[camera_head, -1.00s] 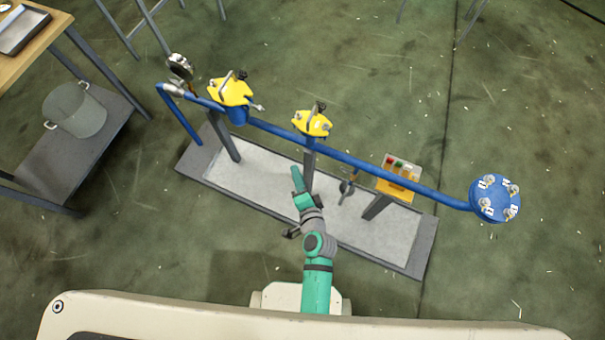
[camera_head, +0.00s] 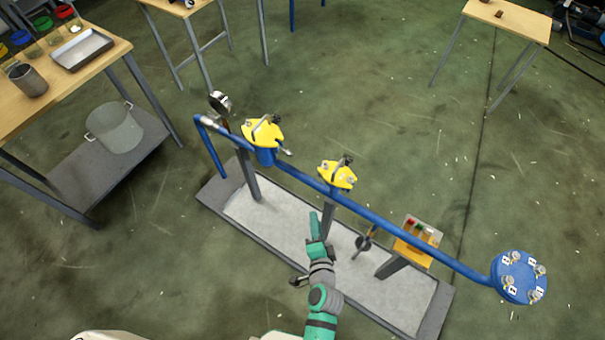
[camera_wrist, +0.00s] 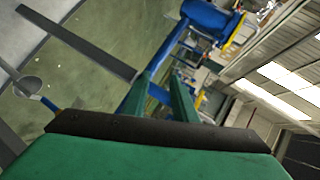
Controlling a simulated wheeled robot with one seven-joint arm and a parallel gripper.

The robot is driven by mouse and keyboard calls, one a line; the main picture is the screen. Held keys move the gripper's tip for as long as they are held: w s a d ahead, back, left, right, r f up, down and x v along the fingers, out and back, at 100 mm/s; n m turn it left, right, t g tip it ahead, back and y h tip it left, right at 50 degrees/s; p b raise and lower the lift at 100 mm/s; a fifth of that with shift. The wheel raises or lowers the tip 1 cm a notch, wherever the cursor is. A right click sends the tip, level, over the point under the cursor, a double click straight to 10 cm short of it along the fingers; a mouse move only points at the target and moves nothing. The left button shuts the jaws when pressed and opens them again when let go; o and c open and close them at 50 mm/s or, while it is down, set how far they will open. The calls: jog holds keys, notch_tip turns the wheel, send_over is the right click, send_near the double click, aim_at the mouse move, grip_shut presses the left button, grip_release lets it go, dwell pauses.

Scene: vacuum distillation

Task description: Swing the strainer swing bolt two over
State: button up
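A blue pipe (camera_head: 400,238) runs over a grey skid. On it sit a larger yellow-topped fitting (camera_head: 262,132) at left and a smaller yellow-topped one (camera_head: 337,175) near the middle, each with small metal and dark bolt parts on top. At its right end is a round blue flange (camera_head: 519,277) with several bolts beside small number tags. Which of these is the strainer, and which bolt is two, I cannot tell. My gripper (camera_head: 314,224) is below the pipe, near the smaller fitting and apart from it. In the wrist view its two green fingers (camera_wrist: 161,76) stand apart and empty, with a blue body (camera_wrist: 208,16) beyond.
The skid tray (camera_head: 285,238) lies under the pipe. An orange box with coloured buttons (camera_head: 414,240) stands right of my arm. A wooden bench (camera_head: 95,70) with a pot (camera_head: 28,80) is at left. Open floor lies behind and right.

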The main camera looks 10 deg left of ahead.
aim_at(289, 152)
jog(key=w+a+r+m+y, duration=0.1)
jog(key=w+a, duration=0.4)
jog(key=w, duration=0.3)
jog(key=w+a+r+m+y, duration=0.1)
jog(key=w+a, duration=0.4)
jog(key=w, duration=0.3)
jog(key=w+a+r+m+y, duration=0.1)
jog(key=w+a+m, duration=0.1)
jog(key=w+a, duration=0.4)
jog(key=shift+w, duration=1.35)
grip_shut()
